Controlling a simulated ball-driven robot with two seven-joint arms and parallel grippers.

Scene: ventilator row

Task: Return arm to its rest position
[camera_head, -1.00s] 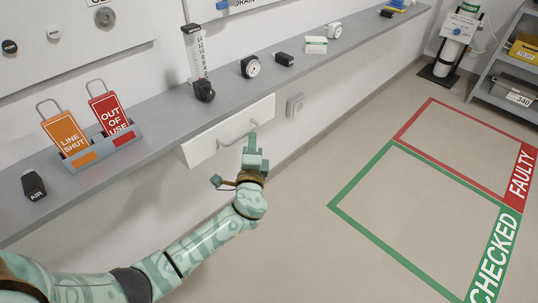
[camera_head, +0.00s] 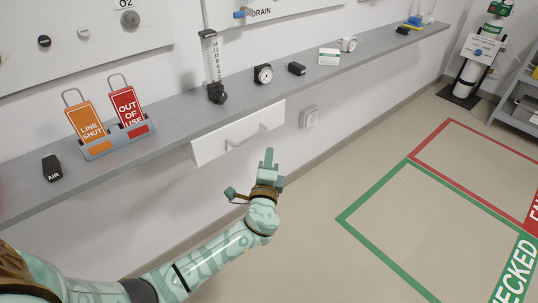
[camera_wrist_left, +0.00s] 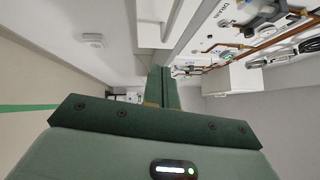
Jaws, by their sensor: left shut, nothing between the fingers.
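My left arm comes in from the lower left in the head view. Its gripper (camera_head: 269,158) is shut and empty, in the air in front of the white drawer (camera_head: 238,133) under the shelf. A gap shows between the fingertips and the drawer's handle (camera_head: 250,135). In the left wrist view the two green fingers (camera_wrist_left: 162,86) are pressed together with nothing between them. The drawer front looks flush under the shelf. My right gripper is in neither view.
A grey shelf (camera_head: 180,128) runs along the wall, carrying a tag holder (camera_head: 118,144), a flowmeter (camera_head: 214,70), a gauge (camera_head: 263,74) and small boxes. A green floor outline (camera_head: 376,250) and a red one (camera_head: 470,160) mark open floor at right. A gas cylinder (camera_head: 470,75) stands at the back right.

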